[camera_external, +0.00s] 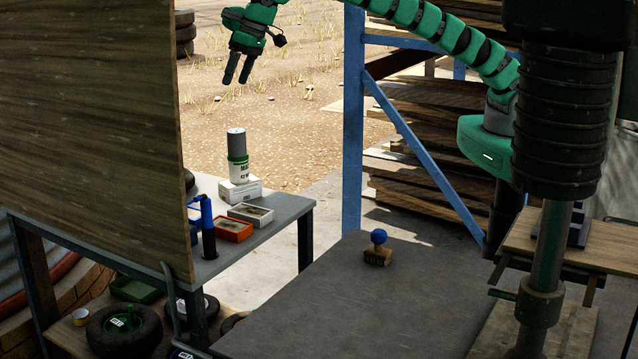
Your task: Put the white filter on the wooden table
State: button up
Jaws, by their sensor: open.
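A white cylinder with a green band and a grey top, which looks like the white filter (237,158), stands upright on a white box (240,190) on the grey workbench at the left. My gripper (237,80) is open and empty, pointing down, and shows above the filter with a clear gap. How near it is in depth I cannot tell. The wooden table (612,248) is at the right edge, partly hidden behind my column and cut off by the frame.
Small boxes, one orange (226,229), and a blue tool (203,215) crowd the workbench (283,209). A wooden panel (95,110) rises at left. A blue post (352,120) stands between workbench and wooden table. A blue-knobbed brush (378,250) sits on a grey surface.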

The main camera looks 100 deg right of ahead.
jog(key=s+r+n+t, duration=0.25)
jog(key=s+r, duration=0.35)
jog(key=r, duration=0.7)
jog(key=s+r+n+t, duration=0.1)
jog(key=s+r+t, duration=0.3)
jog(key=r, duration=0.9)
jog(key=s+r+n+t, duration=0.1)
jog(key=s+r+t, duration=0.1)
jog(key=s+r, duration=0.6)
jog(key=s+a+r+n+t, duration=0.1)
jog(key=s+r+n+t, duration=0.1)
jog(key=s+r, duration=0.7)
jog(key=s, duration=0.7)
jog(key=shift+s+t, duration=0.2)
jog(key=shift+t, duration=0.15)
notch_tip(320, 180, down, 9)
jog(key=b, duration=0.8)
jog(key=shift+r+b, duration=0.15)
jog(key=shift+b, duration=0.25)
